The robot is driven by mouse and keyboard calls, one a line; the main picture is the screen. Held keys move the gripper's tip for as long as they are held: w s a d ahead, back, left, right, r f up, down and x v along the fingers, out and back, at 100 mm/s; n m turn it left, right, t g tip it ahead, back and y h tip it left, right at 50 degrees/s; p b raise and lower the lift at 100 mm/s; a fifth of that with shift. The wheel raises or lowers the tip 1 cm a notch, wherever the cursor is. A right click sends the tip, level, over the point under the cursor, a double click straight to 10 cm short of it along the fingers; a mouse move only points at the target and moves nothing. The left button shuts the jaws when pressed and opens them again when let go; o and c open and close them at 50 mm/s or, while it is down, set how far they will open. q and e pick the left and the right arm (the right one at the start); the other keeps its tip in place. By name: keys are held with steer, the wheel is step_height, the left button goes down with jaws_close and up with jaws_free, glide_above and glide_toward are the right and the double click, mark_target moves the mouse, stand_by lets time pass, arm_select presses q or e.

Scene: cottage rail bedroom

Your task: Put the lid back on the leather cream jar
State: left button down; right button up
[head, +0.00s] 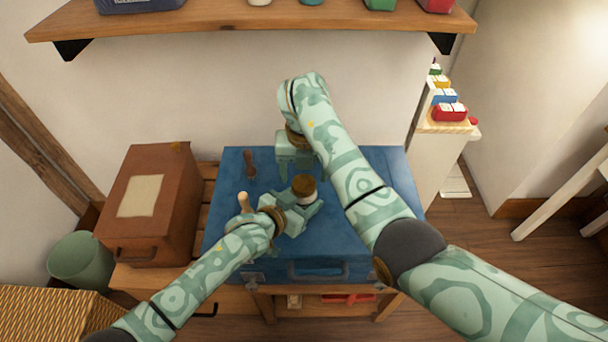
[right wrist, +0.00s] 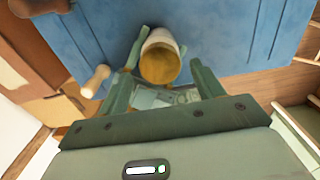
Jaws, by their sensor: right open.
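The leather cream jar (head: 306,198) is white and stands over the blue trunk top, with a golden-brown lid (head: 303,185) on its mouth. Whether the lid is fully seated I cannot tell. The lid also shows in the right wrist view (right wrist: 160,66), with part of the white jar (right wrist: 161,36) behind it. My left gripper (head: 308,206) is shut on the jar, one finger on either side. My right gripper (head: 293,163) is open and empty, behind and above the jar. Its spread fingers show in the right wrist view (right wrist: 163,84), clear of the lid.
The blue trunk (head: 350,240) bears a dark brown peg-like thing (head: 249,164) and a pale wooden handle (head: 243,201) to the left. A brown case (head: 150,205) stands left of the trunk. A wooden shelf (head: 250,24) hangs above. The trunk's right side is clear.

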arm_select(q)
steer(key=shift+r, duration=0.1)
arm_select(e)
steer(key=shift+f, duration=1.15)
steer(key=c, duration=1)
steer(key=o, duration=1.2)
steer(key=shift+c, duration=0.2)
step_height(320, 180, up, 12)
